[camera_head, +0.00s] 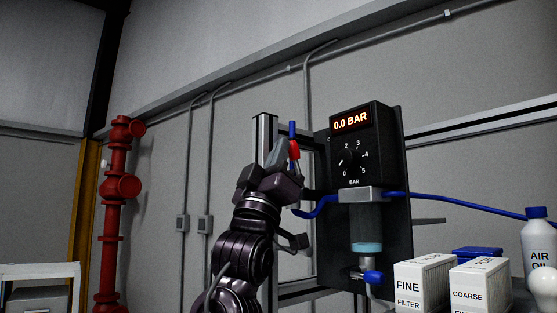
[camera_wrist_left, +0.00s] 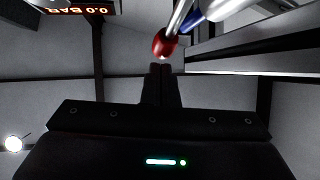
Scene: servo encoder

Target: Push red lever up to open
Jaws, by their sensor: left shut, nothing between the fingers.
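The red lever (camera_head: 294,150) is on the blue air line, left of the black regulator panel. In the left wrist view its rounded red end (camera_wrist_left: 165,44) is on a metal rod, just past my fingertips. My left gripper (camera_head: 279,150) is beside the lever in the head view, partly in front of it. In the left wrist view the left gripper's fingers (camera_wrist_left: 160,68) are together with nothing between them. I cannot tell whether they touch the lever. The regulator display (camera_head: 351,119) reads 0.0 BAR. My right gripper is not in view.
The regulator panel (camera_head: 398,220) with its dial (camera_head: 346,158) stands right of my arm. A blue hose (camera_head: 450,201) runs right from it. White filter boxes (camera_head: 424,277) and an air oil bottle (camera_head: 539,245) are at lower right. A red pipe (camera_head: 112,215) stands far left.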

